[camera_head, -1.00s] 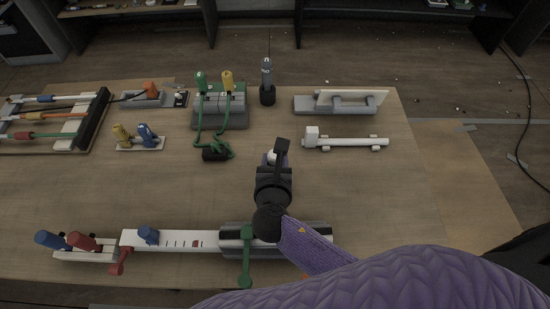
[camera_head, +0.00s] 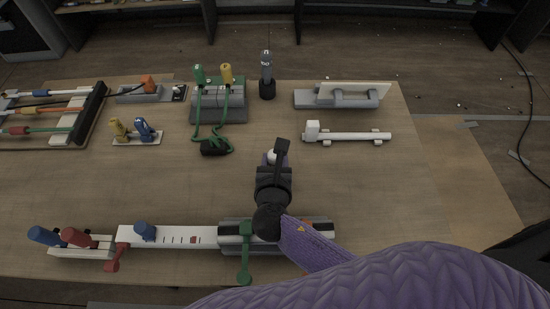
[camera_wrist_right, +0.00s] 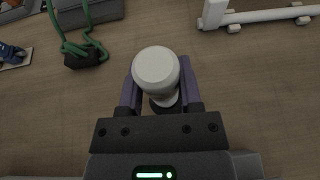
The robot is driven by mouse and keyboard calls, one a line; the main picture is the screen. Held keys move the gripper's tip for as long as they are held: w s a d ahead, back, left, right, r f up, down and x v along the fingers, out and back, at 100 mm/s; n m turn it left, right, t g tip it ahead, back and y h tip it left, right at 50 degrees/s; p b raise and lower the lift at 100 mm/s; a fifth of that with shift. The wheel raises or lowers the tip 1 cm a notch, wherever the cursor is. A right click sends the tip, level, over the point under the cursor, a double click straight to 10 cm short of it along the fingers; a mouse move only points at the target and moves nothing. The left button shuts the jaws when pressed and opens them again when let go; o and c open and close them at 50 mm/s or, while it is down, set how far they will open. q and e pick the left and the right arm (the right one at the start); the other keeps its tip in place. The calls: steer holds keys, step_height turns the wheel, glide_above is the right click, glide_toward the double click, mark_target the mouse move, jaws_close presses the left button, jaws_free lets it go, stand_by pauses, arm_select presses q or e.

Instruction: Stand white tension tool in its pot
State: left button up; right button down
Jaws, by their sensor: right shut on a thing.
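My right gripper (camera_head: 273,160) is over the middle of the table, shut on a white round-topped piece that I take for the white tension tool (camera_head: 272,156). In the right wrist view the tool (camera_wrist_right: 156,70) stands up between the two fingers (camera_wrist_right: 160,98), its wide white head toward the camera. A dark round part (camera_wrist_right: 164,106) shows under it; I cannot tell whether this is its pot or part of the tool. The gripper hides its lower end in the head view. My left gripper is not in view.
A grey tool (camera_head: 266,68) stands in a black pot (camera_head: 267,89) at the back. A white bar (camera_head: 350,136) lies on supports at right. Green cables (camera_head: 218,143) and a black block lie left of the gripper. A white slide (camera_head: 180,239) lies along the front.

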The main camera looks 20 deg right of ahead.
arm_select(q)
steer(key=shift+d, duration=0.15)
arm_select(e)
steer(key=c, duration=0.5)
jaws_free()
steer(key=o, duration=0.3)
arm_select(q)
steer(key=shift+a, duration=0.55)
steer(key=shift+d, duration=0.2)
